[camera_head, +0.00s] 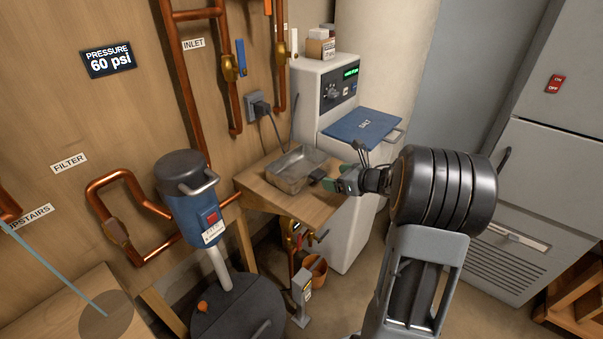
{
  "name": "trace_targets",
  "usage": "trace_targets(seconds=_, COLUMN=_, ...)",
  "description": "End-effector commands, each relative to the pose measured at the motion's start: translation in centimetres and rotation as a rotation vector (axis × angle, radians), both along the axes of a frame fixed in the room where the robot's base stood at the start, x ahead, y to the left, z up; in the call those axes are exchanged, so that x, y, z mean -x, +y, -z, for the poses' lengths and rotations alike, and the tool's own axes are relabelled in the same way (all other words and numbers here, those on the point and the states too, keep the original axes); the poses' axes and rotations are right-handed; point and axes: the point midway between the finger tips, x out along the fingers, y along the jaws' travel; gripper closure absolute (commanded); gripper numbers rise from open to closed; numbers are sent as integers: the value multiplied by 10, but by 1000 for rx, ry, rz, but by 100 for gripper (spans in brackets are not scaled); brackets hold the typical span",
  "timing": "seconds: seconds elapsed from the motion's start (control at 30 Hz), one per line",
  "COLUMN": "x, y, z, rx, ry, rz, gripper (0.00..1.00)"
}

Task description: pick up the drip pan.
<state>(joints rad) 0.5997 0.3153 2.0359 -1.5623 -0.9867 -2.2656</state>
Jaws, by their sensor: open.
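The drip pan, taken to be the shallow grey metal tray (285,177), sits on a small wooden shelf (306,208) beside the white softener cabinet. My gripper (336,178) is open at the right side of the pan, close to its right end. A small dark piece (317,175) shows between the gripper and the pan; I cannot tell what it belongs to. I cannot tell whether the fingers touch the pan. The near right corner of the pan is partly hidden.
The white cabinet with a blue salt lid (362,124) stands right behind the shelf. A blue-grey filter tank (190,195) stands at left, with copper pipes along the wall. An orange bucket (314,272) and a grey post (301,295) are below the shelf.

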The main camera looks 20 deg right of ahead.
Motion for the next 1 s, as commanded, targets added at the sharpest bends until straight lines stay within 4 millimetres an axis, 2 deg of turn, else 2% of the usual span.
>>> trace_targets(seconds=0.1, x=-10, y=6, z=5, rx=0, ry=0, rz=-1, gripper=17)
trace_targets(seconds=0.33, x=-20, y=12, z=10, rx=-2, ry=1, rz=1, gripper=17)
trace_targets(seconds=0.7, x=-56, y=29, z=26, rx=0, ry=1, rz=2, gripper=17)
trace_targets(seconds=1.0, x=-59, y=31, z=28, rx=-1, ry=1, rz=3, gripper=17)
